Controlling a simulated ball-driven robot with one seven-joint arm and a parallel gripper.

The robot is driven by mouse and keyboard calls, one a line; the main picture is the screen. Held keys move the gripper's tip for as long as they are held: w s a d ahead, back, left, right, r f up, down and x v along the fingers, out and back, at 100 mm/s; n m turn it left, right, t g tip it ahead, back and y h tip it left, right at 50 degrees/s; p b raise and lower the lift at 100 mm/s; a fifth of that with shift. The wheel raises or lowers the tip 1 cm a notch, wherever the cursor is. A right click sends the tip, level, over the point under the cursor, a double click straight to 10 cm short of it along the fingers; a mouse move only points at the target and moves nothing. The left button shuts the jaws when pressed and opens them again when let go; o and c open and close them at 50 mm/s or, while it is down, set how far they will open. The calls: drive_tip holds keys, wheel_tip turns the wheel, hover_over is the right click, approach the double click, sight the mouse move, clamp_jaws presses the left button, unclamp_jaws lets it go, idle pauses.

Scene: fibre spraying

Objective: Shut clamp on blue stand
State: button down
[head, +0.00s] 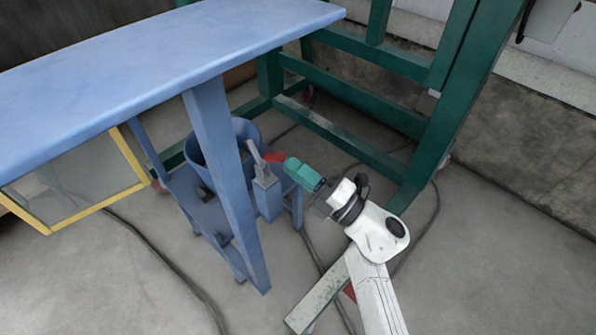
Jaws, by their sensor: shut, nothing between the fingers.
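The blue stand (267,197) is under the blue table, behind and to the right of the table's leg. A clamp (264,171) with a grey, raised, tilted piece sits on top of it. A red part (274,157), seemingly the clamp's handle, points right toward my gripper. My gripper (291,165), with a teal end, comes in from the lower right. It is shut and empty, with its tip just right of the red part. I cannot tell whether they touch. The clamp's inner jaws are too small to make out.
The blue table (150,60) overhangs the stand, and its leg (228,170) stands close on the left. A blue bucket (200,160) is behind the leg. A green frame (440,110) rises behind my arm. Cables (170,262) lie on the floor. Open floor is at the lower right.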

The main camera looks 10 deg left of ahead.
drive_tip(key=shift+r+p, duration=0.2)
drive_tip(key=shift+p, duration=0.15)
